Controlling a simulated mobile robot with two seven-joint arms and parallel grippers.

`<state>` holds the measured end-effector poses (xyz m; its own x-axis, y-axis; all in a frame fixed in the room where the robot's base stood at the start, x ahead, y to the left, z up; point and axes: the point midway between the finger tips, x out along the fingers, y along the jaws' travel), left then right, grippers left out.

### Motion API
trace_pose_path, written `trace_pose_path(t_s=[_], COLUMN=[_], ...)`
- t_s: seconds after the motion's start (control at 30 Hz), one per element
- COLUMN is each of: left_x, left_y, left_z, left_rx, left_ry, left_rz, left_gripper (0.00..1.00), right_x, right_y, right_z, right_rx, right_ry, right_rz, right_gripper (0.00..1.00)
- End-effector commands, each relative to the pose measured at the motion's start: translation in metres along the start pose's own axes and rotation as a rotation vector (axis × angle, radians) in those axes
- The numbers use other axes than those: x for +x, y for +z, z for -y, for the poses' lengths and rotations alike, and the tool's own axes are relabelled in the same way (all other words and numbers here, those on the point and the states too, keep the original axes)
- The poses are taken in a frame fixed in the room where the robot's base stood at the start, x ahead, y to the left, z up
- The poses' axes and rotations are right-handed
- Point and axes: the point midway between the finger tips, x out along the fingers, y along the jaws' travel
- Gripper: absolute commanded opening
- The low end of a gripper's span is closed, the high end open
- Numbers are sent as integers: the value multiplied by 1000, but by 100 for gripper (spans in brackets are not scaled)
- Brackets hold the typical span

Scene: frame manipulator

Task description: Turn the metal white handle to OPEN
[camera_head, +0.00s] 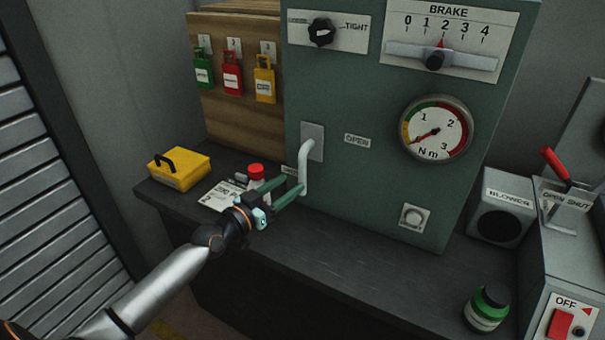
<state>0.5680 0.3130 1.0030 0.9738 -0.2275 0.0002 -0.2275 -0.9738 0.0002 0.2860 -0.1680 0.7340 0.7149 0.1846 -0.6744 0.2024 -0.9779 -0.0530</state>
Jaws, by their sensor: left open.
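The white metal handle (303,166) hangs down from its grey mounting plate (312,141) on the front of the green panel. An OPEN label (357,140) is to the right of the plate, and another label shows partly behind the handle at its lower left. My left gripper (287,191) is open at the handle's lower end, its green fingers pointing right toward it. One finger reaches close to the handle's bottom; I cannot tell whether they touch. My right gripper is not in the view.
A red-capped bottle (256,172) and a paper sheet (220,195) are close behind my left gripper. A yellow box (179,169) stands at left. A green jar (487,308) and a red-handled lever (555,163) are at right. The bench front is mostly clear.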

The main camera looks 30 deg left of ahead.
Motion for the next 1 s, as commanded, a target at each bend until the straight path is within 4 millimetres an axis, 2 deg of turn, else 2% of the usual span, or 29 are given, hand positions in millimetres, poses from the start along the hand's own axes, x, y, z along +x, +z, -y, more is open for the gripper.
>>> trace_pose_path(t_s=[0.2,0.4,0.8,0.87,1.0], left_x=[35,54,61,61,61], left_y=[-1,0,0,0,0], left_z=[0,0,-1,-1,-1], left_rx=[-1,-1,0,0,0], left_ry=[0,0,2,1,1], left_rz=[-3,-1,1,0,0], left_gripper=[56,56,56,51,35], right_x=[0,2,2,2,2], right_y=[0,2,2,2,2], right_z=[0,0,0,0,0], right_rx=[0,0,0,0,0], right_ry=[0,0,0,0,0], right_rz=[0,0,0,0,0], right_gripper=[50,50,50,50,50])
